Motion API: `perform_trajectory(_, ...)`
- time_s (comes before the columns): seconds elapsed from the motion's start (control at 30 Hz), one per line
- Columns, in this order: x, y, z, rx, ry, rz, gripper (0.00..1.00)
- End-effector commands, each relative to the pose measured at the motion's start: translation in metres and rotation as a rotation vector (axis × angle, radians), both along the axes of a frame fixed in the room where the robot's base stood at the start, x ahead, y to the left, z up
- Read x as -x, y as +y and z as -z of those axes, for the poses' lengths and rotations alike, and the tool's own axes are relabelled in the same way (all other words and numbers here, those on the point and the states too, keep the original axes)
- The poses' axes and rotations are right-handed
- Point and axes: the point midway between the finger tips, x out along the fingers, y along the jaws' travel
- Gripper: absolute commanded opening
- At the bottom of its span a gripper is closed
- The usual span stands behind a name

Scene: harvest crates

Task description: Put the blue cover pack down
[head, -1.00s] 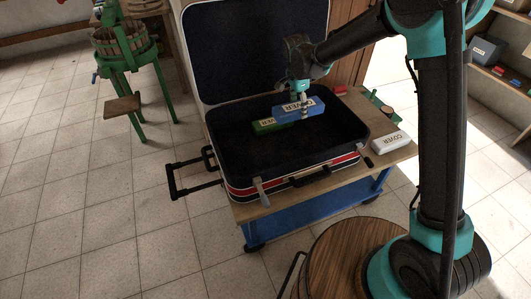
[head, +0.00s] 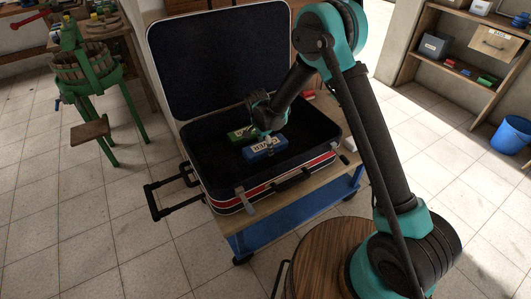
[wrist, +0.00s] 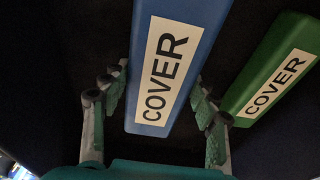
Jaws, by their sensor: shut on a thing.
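The blue cover pack (head: 264,148) is inside the open suitcase (head: 216,203), low in its dark lower half. My gripper (head: 268,138) is over the pack and shut on it. In the wrist view, my two fingers (wrist: 158,88) are on either side of the blue pack (wrist: 175,65), whose COVER label faces the camera. A green cover pack (head: 240,133) lies beside it in the suitcase; it also shows at the right in the wrist view (wrist: 272,72), apart from the blue one. I cannot tell whether the blue pack touches the suitcase floor.
The suitcase stands on a wooden-topped blue table (head: 290,222), its lid (head: 220,60) up at the back. Bare dark lining lies around the packs. A green press (head: 90,80) stands at the left. Shelves (head: 455,70) and a blue bucket (head: 513,133) are at the right.

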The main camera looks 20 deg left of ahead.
Motion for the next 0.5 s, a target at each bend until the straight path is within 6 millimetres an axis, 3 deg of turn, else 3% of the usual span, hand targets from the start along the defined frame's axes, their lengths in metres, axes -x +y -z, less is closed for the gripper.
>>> perform_trajectory(0.4,0.0,0.0,0.04,0.0,0.0,0.0,0.22)
perform_trajectory(0.5,0.0,0.0,0.042,0.0,0.0,0.0,0.22)
